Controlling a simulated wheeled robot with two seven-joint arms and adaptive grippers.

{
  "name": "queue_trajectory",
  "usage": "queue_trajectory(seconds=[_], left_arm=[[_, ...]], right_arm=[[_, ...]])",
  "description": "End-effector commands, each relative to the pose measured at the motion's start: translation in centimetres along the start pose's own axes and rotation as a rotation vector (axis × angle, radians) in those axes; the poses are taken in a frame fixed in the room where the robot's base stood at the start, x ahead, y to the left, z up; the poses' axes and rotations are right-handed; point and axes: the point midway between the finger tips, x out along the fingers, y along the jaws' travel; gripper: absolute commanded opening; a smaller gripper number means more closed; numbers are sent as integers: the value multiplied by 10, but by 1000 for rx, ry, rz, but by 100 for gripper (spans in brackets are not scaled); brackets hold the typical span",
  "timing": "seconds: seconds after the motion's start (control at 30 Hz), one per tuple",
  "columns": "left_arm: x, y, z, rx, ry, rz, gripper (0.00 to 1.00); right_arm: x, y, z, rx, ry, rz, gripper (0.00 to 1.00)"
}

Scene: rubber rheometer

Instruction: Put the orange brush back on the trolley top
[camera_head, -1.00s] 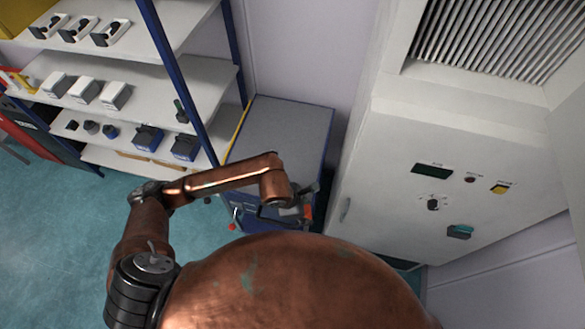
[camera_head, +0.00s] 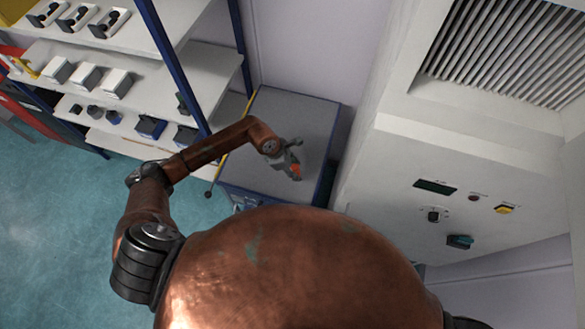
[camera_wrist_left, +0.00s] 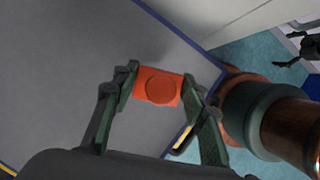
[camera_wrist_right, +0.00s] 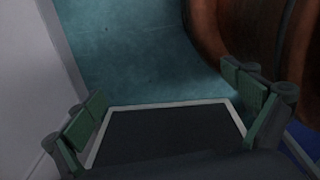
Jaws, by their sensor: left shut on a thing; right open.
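My left gripper (camera_head: 290,162) is over the grey trolley top (camera_head: 290,113) in the head view. It is shut on the orange brush, whose orange part (camera_head: 295,170) shows between the fingers. In the left wrist view the orange block of the brush (camera_wrist_left: 158,88) sits between the two fingertips, with the grey top (camera_wrist_left: 75,60) behind it. I cannot tell whether the brush touches the top.
A shelf rack with a blue post (camera_head: 172,62) stands left of the trolley, holding white and blue boxes. A large white cabinet (camera_head: 440,150) with knobs and a vent stands to the right. The trolley top around the gripper looks clear.

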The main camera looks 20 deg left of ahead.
Motion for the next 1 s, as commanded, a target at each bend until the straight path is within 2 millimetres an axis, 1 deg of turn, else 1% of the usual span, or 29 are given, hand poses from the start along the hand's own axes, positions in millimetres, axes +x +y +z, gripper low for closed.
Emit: queue_trajectory(seconds=[0.03, 0.13, 0.23, 0.37, 0.5, 0.6, 0.83, 0.87, 1.0], left_arm=[[7, 7, -5, -6, 0, -1, 21], [18, 17, -12, -5, 0, 0, 21], [24, 23, -17, -3, -1, 1, 21], [31, 29, -21, -4, 0, 1, 21], [48, 28, -28, -6, -1, -1, 21], [56, 29, -32, -4, -1, 1, 21], [60, 29, -33, -1, -1, 2, 21], [60, 29, -34, -1, 0, 1, 42], [60, 29, -34, -1, 0, 1, 52]], right_arm=[[-2, 1, -5, -1, 6, 1, 100], [-4, 3, -14, -3, 17, 3, 100], [-5, 4, -19, -5, 24, 4, 100], [-6, 5, -21, -6, 26, 5, 100], [-15, 6, -21, -6, 25, 5, 100], [-18, 5, -20, -5, 23, 5, 100], [-17, 5, -15, -4, 18, 5, 100], [-17, 5, -15, -4, 18, 5, 100], [-17, 5, -15, -4, 18, 5, 100]])
